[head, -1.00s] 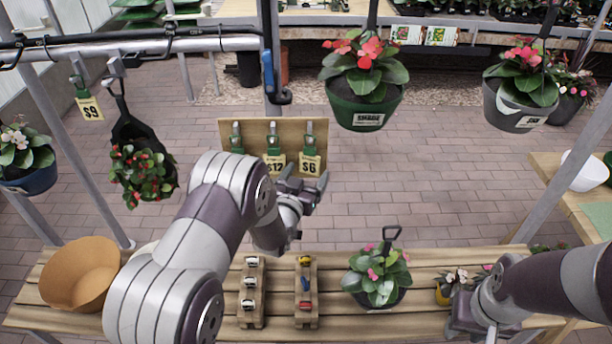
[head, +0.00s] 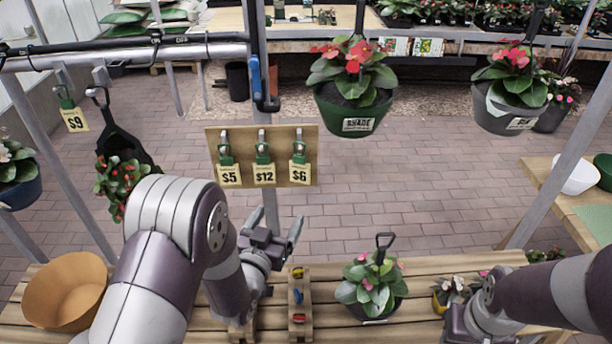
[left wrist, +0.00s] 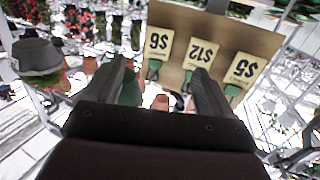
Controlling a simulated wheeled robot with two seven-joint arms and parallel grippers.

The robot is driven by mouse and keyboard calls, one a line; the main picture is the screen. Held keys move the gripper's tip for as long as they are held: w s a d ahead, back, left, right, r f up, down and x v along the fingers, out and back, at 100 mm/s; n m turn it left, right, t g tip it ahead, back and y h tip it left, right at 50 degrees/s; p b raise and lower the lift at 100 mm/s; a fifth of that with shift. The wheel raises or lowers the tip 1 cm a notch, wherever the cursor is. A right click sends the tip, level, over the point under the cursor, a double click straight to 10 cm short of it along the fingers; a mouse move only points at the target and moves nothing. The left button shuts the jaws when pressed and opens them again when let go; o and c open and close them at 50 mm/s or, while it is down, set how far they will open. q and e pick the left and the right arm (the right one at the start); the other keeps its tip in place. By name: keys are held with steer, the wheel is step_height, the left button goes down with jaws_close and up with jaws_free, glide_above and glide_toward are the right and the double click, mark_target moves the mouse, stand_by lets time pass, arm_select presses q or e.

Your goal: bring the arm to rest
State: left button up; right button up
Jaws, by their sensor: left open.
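My left gripper (head: 274,228) is open and empty, with its fingers pointing up and away. It is below and in front of the price-tag board (head: 311,165) and above the wooden bench (head: 430,278). In the left wrist view my left gripper's two fingers (left wrist: 163,82) stand apart with nothing held between them, and the board (left wrist: 215,32) shows upside down beyond them. My right gripper (head: 462,325) is low at the right over the bench; its fingers are too unclear to judge.
A potted pink-flowered plant (head: 371,285) and a tan bowl (head: 64,292) stand on the bench. A slotted wooden rack (head: 299,325) is close beside my left gripper. Hanging pots (head: 352,117) and a metal post (head: 260,90) are further back.

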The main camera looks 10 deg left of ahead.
arm_select(q)
steer(key=s+a+f+g+y, duration=0.1)
steer(key=s+f+g, duration=0.6)
steer(key=f+g, duration=0.3)
steer(key=s+d+r+g, duration=0.1)
steer(key=s+r+g, duration=0.5)
steer(key=s, duration=0.4)
steer(key=shift+d+r+n, duration=0.3)
steer(key=shift+r, duration=0.4)
